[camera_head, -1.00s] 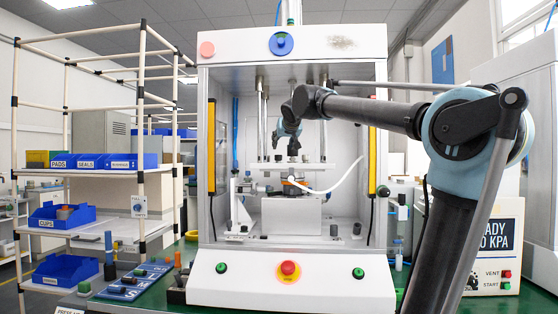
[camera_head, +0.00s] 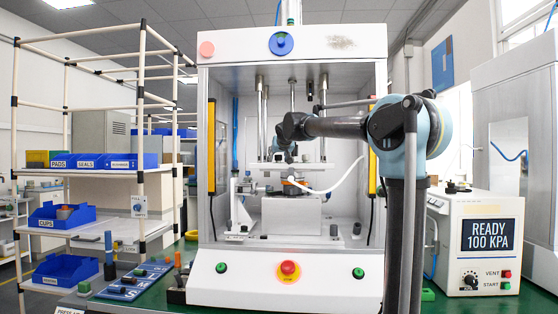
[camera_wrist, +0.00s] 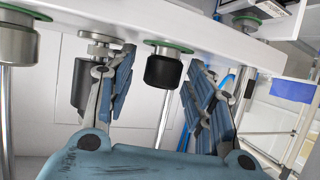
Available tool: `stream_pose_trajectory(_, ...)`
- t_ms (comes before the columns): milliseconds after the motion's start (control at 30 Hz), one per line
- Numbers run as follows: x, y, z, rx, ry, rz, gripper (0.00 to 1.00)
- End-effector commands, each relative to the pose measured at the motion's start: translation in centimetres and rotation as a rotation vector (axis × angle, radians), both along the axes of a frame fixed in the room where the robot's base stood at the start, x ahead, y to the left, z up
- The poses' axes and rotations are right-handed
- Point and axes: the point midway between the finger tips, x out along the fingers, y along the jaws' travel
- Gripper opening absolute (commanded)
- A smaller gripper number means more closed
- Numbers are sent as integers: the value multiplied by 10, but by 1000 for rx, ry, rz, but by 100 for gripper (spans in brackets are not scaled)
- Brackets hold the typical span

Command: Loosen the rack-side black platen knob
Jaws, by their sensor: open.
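In the wrist view a black knob (camera_wrist: 163,70) hangs below a green ring under the white platen (camera_wrist: 180,28). My gripper (camera_wrist: 160,85) is open, with one blue-padded finger on each side of this knob. Gaps show on both sides, so the fingers do not grip it. Another dark cylinder (camera_wrist: 79,85) is partly hidden behind the left finger. In the head view my gripper (camera_head: 287,149) is inside the press at the platen (camera_head: 290,168); the knob cannot be made out there.
The press frame (camera_head: 205,150) surrounds the work space, with yellow bars at both sides. A silver post (camera_wrist: 16,45) stands left of the fingers. A rack with blue bins (camera_head: 62,215) stands left of the press. The controller (camera_head: 485,240) at right reads READY 100 KPA.

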Motion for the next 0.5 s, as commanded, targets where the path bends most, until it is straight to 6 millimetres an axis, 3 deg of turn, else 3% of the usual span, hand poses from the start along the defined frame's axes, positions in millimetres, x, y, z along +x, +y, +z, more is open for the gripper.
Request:
stream_pose_trajectory(367,4,1,-2,0,0,0,49)
stream_pose_trajectory(500,4,1,-2,0,0,0,22)
